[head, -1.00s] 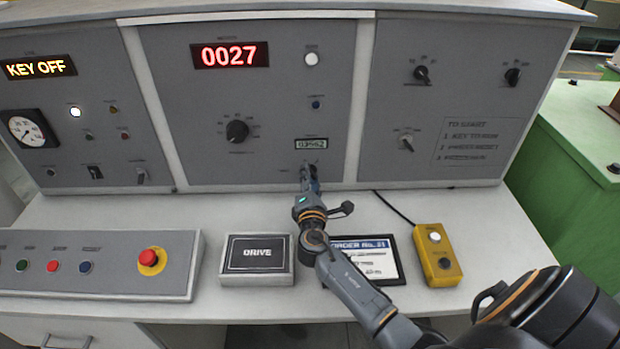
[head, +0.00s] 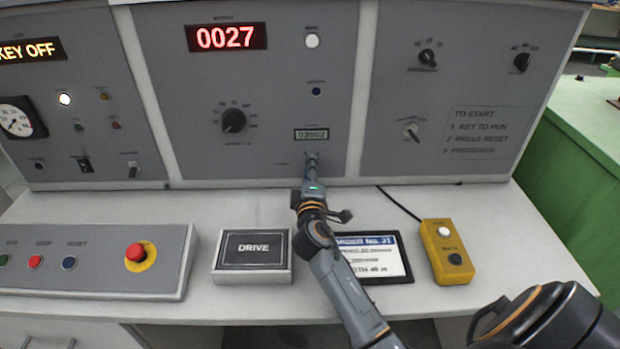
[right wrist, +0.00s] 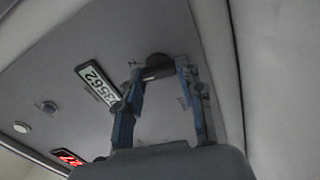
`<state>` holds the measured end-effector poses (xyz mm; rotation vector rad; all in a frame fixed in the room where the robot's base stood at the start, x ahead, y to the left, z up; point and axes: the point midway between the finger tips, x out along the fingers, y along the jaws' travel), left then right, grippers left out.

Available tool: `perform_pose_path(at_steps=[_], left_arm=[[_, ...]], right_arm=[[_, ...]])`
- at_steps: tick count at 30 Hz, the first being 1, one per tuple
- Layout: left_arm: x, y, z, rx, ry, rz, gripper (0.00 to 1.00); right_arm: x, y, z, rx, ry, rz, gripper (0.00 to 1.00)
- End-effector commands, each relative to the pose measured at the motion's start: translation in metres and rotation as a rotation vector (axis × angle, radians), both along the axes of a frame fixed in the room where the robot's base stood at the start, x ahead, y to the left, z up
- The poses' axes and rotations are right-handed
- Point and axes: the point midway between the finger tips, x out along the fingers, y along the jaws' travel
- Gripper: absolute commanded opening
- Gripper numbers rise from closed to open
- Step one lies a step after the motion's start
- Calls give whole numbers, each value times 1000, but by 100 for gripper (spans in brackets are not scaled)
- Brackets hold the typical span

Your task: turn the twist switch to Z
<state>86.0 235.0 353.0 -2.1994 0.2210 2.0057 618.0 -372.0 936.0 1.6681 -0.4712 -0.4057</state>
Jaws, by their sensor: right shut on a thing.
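The twist switch is a small dark knob (right wrist: 157,65) low on the middle grey panel, just below the number counter (head: 311,134). My right gripper (head: 311,163) reaches up to it from the desk side and hides most of it in the head view. In the right wrist view my right gripper (right wrist: 165,88) has one finger on each side of the knob and is shut on it. The switch's letters are too small and covered to read, so its setting cannot be told. My left gripper is not in view.
A larger black knob (head: 233,120) sits to the left on the same panel. On the desk are a DRIVE box (head: 252,276), an order card (head: 372,275), a yellow button box (head: 447,262) and a console with a red stop button (head: 136,252).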

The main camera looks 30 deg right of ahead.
Motion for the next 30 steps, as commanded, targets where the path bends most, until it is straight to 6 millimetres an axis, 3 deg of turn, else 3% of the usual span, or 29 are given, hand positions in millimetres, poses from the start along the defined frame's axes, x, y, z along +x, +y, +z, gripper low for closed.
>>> perform_pose_path(at_steps=[3, 13, 30], left_arm=[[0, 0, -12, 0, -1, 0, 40], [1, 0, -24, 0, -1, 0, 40], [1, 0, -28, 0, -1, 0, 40]], right_arm=[[0, 0, -3, 90, -54, -1, 6], [0, 0, -1, 266, -160, -1, 6], [0, 0, 1, 340, -205, 0, 6]])
